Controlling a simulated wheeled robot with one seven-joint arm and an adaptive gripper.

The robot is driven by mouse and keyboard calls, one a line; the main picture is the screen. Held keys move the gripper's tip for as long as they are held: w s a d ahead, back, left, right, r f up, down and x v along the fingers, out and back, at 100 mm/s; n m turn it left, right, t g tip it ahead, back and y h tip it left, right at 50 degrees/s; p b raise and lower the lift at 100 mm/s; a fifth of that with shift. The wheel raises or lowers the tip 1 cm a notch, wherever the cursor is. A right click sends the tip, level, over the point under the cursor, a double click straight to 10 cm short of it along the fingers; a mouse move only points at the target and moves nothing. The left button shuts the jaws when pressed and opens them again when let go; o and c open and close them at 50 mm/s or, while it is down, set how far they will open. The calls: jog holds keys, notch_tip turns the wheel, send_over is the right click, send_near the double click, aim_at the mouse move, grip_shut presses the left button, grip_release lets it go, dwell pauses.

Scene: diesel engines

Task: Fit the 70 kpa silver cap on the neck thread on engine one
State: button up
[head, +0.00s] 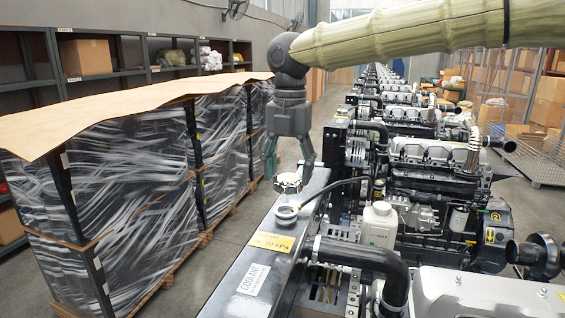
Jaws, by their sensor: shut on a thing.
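A silver cap (288,183) is between the fingertips of my gripper (289,173), which points down and is shut on it. The cap is just above and slightly behind the round metal filler neck (286,214) on top of the nearest engine's black radiator tank (228,287). A gap shows between cap and neck, and the neck's opening is uncovered. A yellow label (272,242) reading 70 kPa and a white COOLANT label (251,280) are on the tank in front of the neck.
A thin black hose (335,186) curves from near the neck to a white bottle (380,224) at right. More engines (435,150) stand in a row behind. Wrapped pallets (130,190) under a cardboard sheet (120,112) stand at left, with a floor gap between.

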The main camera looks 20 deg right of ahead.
aim_at(288, 176)
jog(key=shift+s, duration=0.45)
jog(key=shift+w+f, duration=0.15)
jog(key=shift+f, duration=0.25)
jog(key=w+f, duration=0.3)
jog(key=shift+w+a, duration=0.15)
jog(key=shift+s+f, duration=0.1)
jog(key=shift+s, duration=0.15)
jog(key=shift+s+f, duration=0.1)
jog(key=shift+s, duration=0.75)
jog(key=shift+s+f, duration=0.1)
jog(key=shift+f, duration=0.15)
jog(key=shift+w+f, duration=0.7)
jog(key=shift+w, duration=0.15)
jog(key=shift+s+r, duration=0.2)
jog(key=shift+s, duration=0.35)
jog(key=shift+w+f, duration=0.15)
jog(key=shift+w, duration=0.2)
jog(key=shift+s, duration=0.25)
jog(key=shift+w+f, duration=0.1)
